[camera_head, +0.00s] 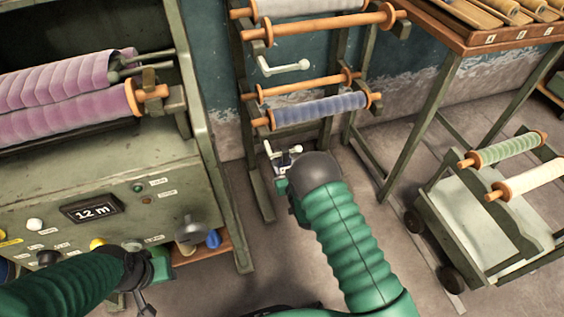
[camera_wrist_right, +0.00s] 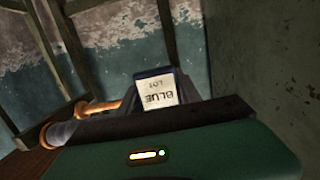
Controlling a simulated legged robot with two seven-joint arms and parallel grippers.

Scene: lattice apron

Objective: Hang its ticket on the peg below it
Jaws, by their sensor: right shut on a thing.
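The blue roll (camera_head: 325,107) lies on a wooden spindle across the dark rack. My right gripper (camera_head: 281,156) is just below the roll's left part. In the wrist view it is shut on a white ticket (camera_wrist_right: 158,94) with a dark edge, reading "BLUE LOT" upside down. A small white piece with a rounded tip (camera_head: 294,149) shows by the gripper; I cannot tell if it is the peg or whether the ticket touches it. A similar white peg (camera_head: 285,67) sticks out under a higher spindle. My left gripper (camera_head: 139,298) hangs low at the left, its jaws unclear.
A machine with pink rolls (camera_head: 65,110) and a "12 m" display (camera_head: 92,211) stands at the left. A cart (camera_head: 482,225) with green and cream rolls is at the right. A wooden table (camera_head: 470,38) stands at the upper right. Floor between is clear.

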